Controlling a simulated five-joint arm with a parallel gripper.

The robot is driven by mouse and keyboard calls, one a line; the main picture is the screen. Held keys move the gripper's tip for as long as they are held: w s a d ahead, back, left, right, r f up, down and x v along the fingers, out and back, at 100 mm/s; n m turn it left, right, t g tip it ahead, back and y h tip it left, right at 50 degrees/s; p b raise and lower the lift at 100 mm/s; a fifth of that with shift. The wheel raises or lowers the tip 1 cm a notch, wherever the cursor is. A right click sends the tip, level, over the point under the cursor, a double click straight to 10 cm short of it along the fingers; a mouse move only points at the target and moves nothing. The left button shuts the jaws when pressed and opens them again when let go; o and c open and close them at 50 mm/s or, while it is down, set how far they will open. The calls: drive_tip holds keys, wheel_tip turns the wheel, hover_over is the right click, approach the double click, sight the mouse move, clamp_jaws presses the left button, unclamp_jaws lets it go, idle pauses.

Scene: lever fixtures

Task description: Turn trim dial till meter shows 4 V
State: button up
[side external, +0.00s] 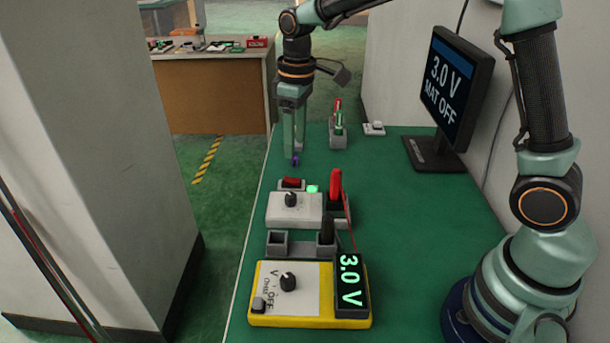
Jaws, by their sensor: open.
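The white box (301,209) stands on the green mat, with a black dial (291,199) on top, which looks like the trim dial. A red switch (292,183) and a lit green lamp (312,189) are at its back. The yellow meter (262,318) is nearer the camera; its display (350,280) reads 3.0 V. The meter has its own black knob (288,282). My gripper (294,150) is open, pointing down, beyond the white box and apart from its dial. A small dark purple thing (295,161) shows at its fingertips; I cannot tell what it is.
A red probe (335,187) stands at the box's right, and a black probe (327,229) stands in a grey holder. A monitor (455,88) at the right reads "3.0 V MAT OFF". More small fixtures (338,130) stand farther back. The mat's right-middle is clear.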

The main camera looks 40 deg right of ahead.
sight(290, 195)
drive_tip(key=shift+n+g, duration=0.3)
drive_tip(key=f, duration=0.4)
drive_tip(key=w+f, duration=0.1)
drive_tip(key=f, duration=0.9)
drive_tip(key=shift+w+a+f, duration=0.15)
drive_tip(key=shift+a, duration=0.2)
clamp_jaws()
